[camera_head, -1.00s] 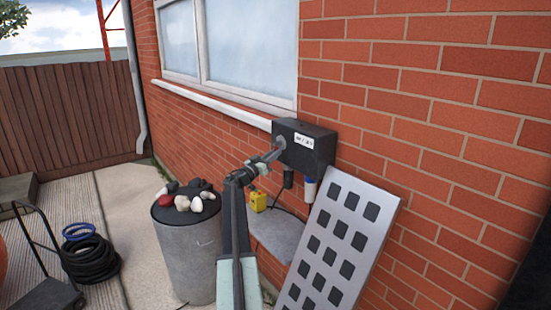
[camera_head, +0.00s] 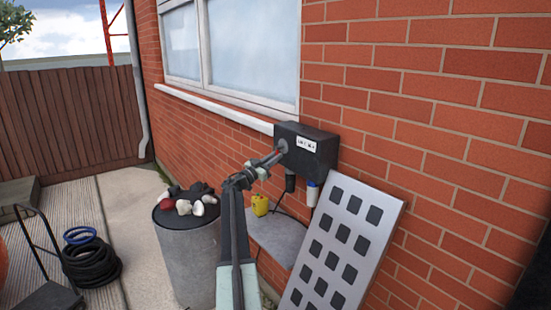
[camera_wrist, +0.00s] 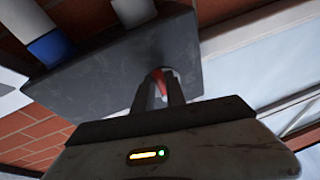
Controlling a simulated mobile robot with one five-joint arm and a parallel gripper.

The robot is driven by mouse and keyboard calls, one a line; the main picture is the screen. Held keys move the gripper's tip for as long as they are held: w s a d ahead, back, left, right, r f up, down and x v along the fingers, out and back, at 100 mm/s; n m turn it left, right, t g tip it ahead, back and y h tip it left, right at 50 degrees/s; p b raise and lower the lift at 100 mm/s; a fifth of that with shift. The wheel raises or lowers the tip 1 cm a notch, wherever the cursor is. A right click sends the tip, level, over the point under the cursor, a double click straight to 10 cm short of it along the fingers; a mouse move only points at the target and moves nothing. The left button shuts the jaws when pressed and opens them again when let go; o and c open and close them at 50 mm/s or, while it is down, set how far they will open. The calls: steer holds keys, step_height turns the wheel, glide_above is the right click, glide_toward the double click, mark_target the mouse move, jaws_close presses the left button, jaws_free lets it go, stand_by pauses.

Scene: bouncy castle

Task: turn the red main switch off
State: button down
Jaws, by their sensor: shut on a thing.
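The red main switch (camera_wrist: 159,82) shows in the wrist view as a small red piece between my fingers, at the face of the dark switch box (camera_wrist: 105,75). In the head view the box (camera_head: 318,160) is fixed to the brick wall, with a white label on its front. My gripper (camera_head: 279,153) reaches the left part of the box front. In the wrist view my gripper (camera_wrist: 160,92) is shut on the red switch. The fingers hide most of the switch, and I cannot read its position.
A white panel with dark squares (camera_head: 343,203) leans on the wall below the box. A grey bin (camera_head: 188,255) with several stones on top stands left of my arm. A yellow can (camera_head: 260,205) sits on a grey ledge. Plugs hang under the box.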

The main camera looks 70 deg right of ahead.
steer(key=c, duration=1.4)
jaws_free()
steer(key=shift+w, duration=0.1)
steer(key=b+v, duration=0.2)
steer(key=v, duration=0.5)
steer(key=shift+w+a+f, duration=0.1)
steer(key=shift+a+f, duration=0.05)
steer(key=shift+a, duration=0.2)
